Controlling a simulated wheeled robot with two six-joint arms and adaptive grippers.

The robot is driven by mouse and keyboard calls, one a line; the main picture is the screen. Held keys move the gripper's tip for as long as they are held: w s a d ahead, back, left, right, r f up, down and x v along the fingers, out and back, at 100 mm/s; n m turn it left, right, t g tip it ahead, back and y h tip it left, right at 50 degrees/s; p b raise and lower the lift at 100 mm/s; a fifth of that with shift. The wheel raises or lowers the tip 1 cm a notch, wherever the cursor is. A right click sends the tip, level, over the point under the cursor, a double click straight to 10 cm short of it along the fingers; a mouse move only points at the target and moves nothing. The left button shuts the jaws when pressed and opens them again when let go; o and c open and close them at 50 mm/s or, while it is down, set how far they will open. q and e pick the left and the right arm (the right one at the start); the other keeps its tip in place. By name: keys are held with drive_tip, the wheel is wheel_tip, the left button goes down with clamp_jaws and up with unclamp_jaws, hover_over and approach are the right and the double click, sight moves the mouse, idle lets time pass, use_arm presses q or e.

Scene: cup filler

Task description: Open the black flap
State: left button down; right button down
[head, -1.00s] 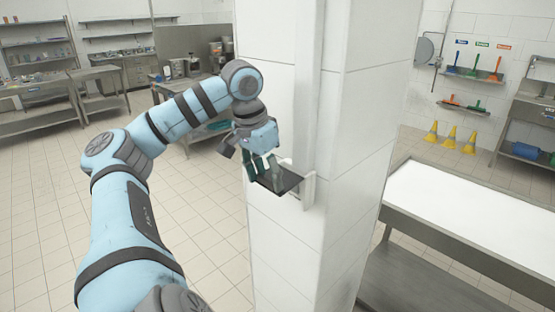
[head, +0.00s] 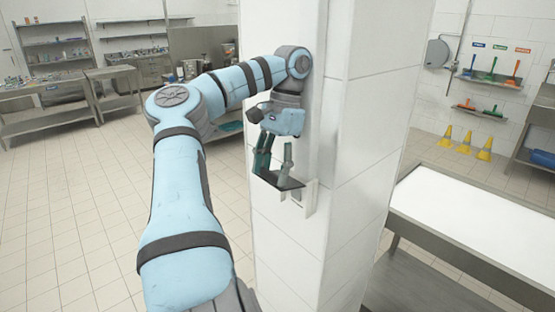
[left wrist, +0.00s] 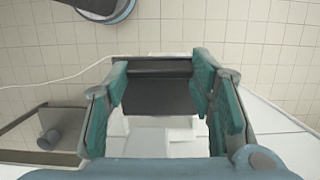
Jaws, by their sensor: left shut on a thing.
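The black flap (head: 288,183) stands out from a small white frame (head: 310,196) on the side of a white tiled pillar. My left gripper (head: 272,172) is at the flap, its green-padded fingers pointing down at it. In the left wrist view the flap is a dark panel (left wrist: 160,95) between the two fingers (left wrist: 160,66), which are spread about as wide as the panel and shut on its sides. The fingers partly cover the flap in the head view. My right gripper is not in view.
The white tiled pillar (head: 290,235) stands right beside my left arm. A white-topped table (head: 480,215) is at the right. Yellow cones (head: 464,146) stand by the far wall. The tiled floor at the left is clear.

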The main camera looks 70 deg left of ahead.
use_arm(q)
drive_tip(key=shift+r, duration=0.15)
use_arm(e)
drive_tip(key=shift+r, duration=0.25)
use_arm(q)
drive_tip(key=c, duration=0.7)
unclamp_jaws()
drive_tip(key=shift+s, duration=0.1)
drive_tip(key=v, duration=0.7)
drive_tip(key=shift+r, duration=0.1)
drive_tip(key=shift+a, duration=0.1)
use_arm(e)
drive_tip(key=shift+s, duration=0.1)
